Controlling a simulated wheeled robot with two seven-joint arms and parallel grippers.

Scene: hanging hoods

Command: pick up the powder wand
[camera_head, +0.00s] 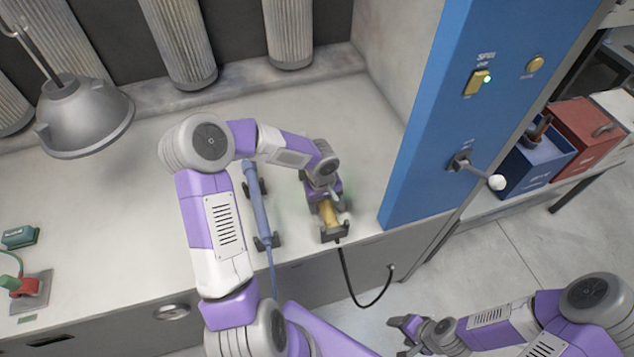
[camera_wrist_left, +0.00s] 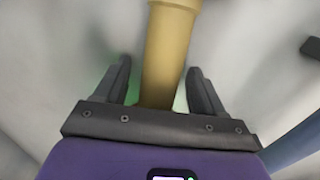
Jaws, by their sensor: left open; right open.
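Two wand-like tools lie on the grey bench; no readable label tells which is the powder wand. The yellow wand (camera_head: 328,214) rests in black cradles with a black cable at its near end. The blue wand (camera_head: 258,204) lies left of it in black cradles, with a blue hose. My left gripper (camera_head: 323,190) is over the yellow wand and hides part of it. In the left wrist view, my left gripper's open fingers (camera_wrist_left: 159,68) stand either side of the yellow wand (camera_wrist_left: 170,45), with gaps visible. My right gripper (camera_head: 407,329) is open and empty, low over the floor.
A blue panel (camera_head: 428,130) with switches and a lever (camera_head: 482,170) stands right of the bench. A grey hood (camera_head: 84,115) hangs at the left, and pleated filters (camera_head: 180,45) hang at the back. Red (camera_head: 585,135) and blue (camera_head: 537,165) boxes stand far right.

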